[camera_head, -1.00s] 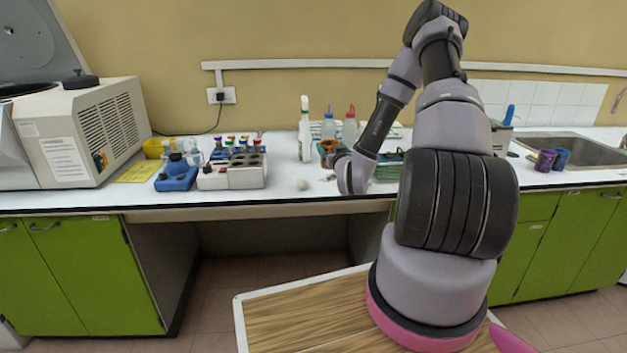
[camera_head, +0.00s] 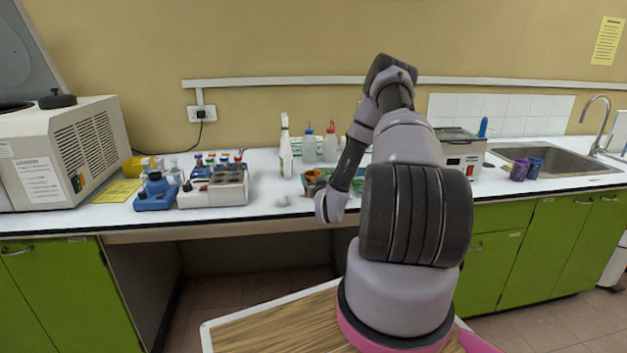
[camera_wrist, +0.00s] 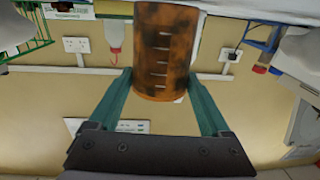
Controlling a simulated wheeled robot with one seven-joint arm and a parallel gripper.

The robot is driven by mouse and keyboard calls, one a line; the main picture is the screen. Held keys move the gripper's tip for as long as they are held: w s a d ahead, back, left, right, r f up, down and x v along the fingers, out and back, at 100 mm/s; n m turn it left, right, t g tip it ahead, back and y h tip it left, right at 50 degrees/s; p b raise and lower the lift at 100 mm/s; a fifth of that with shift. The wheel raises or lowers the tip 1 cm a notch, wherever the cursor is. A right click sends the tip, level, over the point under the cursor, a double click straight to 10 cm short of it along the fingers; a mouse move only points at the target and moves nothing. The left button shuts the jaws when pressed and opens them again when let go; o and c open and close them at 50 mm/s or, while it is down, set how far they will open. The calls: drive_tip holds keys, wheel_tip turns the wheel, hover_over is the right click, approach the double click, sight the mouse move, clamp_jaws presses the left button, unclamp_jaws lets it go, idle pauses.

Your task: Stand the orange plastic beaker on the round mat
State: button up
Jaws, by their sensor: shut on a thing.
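The orange beaker (camera_wrist: 165,50) fills the upper middle of the wrist view. It is see-through orange with dark brown patches and pale graduation lines. My gripper (camera_wrist: 163,88) has its two green fingers on either side of the beaker and is shut on it. In the head view the beaker (camera_head: 311,176) shows small, just left of my wrist, near the worktop's middle. My forearm and wrist partly hide that area. I cannot tell how far the beaker is above the worktop. I cannot make out the round mat in either view.
A white spray bottle (camera_head: 286,148) and two wash bottles (camera_head: 330,147) stand behind the beaker. A tube rack block (camera_head: 215,188) and blue holder (camera_head: 156,192) are to the left. Purple and blue cups (camera_head: 519,170) stand by the sink (camera_head: 575,163).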

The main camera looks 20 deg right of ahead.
drive_tip(key=shift+f, duration=0.2)
drive_tip(key=o, duration=1.2)
drive_tip(key=shift+c, duration=0.2)
